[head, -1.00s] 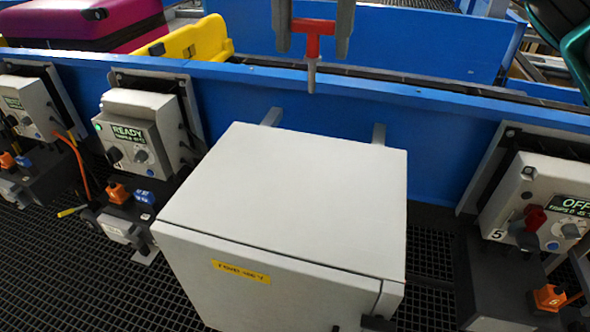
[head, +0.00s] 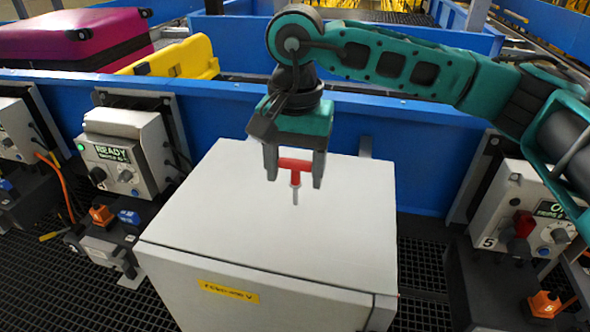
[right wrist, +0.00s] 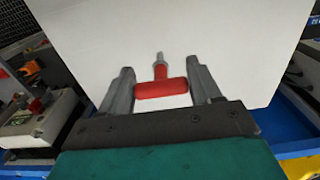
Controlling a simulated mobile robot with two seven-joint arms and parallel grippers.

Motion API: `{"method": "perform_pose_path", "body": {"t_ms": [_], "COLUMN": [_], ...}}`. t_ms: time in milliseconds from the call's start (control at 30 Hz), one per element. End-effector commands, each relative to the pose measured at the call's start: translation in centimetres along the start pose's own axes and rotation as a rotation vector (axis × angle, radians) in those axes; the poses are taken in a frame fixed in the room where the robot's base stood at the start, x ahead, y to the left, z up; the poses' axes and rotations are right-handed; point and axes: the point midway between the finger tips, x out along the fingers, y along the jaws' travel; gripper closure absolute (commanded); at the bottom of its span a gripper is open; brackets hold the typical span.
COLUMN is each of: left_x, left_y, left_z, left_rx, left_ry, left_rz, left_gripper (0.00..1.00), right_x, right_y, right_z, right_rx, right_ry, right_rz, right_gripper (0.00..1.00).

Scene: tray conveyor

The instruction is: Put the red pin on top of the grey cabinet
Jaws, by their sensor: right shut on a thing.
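The red pin (head: 294,166) has a red T-shaped head and a grey metal shank that points down. My right gripper (head: 294,178) is shut on its head, with one finger at each end of the crossbar. The pin (right wrist: 160,88) also shows between the fingers of my right gripper (right wrist: 162,90) in the right wrist view. The grey cabinet (head: 230,220) stands in the middle, and its flat top is empty. The pin appears over the cabinet top; I cannot tell whether its tip touches it. The cabinet top (right wrist: 100,40) fills much of the right wrist view. My left gripper is not in view.
A blue conveyor wall (head: 400,170) runs behind the cabinet. A control box reading READY (head: 125,155) is at the left, and another control box (head: 520,215) is at the right. A magenta suitcase (head: 70,40) and a yellow item (head: 185,58) lie beyond the wall.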

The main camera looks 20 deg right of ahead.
Motion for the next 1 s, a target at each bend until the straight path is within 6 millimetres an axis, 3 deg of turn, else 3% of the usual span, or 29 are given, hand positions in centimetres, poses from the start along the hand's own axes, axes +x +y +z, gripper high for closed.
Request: {"method": "perform_pose_path", "body": {"t_ms": [100, 433, 467, 500, 733, 1000], "left_x": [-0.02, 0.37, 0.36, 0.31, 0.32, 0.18], "left_y": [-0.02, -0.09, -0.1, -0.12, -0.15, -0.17], "left_z": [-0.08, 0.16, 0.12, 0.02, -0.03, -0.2], "left_rx": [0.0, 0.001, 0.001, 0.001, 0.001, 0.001], "left_ry": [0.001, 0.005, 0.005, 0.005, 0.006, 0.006], "left_rz": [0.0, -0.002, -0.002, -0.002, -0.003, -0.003], "left_gripper": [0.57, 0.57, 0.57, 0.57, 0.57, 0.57], "right_x": [0.98, 1.39, 1.34, 1.22, 1.22, 0.98], "right_y": [0.03, 0.01, 0.01, 0.0, 0.01, 0.0], "right_z": [0.02, 0.0, 0.0, 0.0, 0.0, 0.0], "right_rx": [-0.001, -0.001, -0.001, -0.001, -0.001, -0.001], "right_ry": [0.0, 0.001, 0.001, 0.001, 0.001, 0.001], "right_rz": [-0.001, -0.001, -0.002, -0.001, -0.001, -0.001], "right_gripper": [0.67, 0.67, 0.36, 0.32, 0.11, 0.11]}}
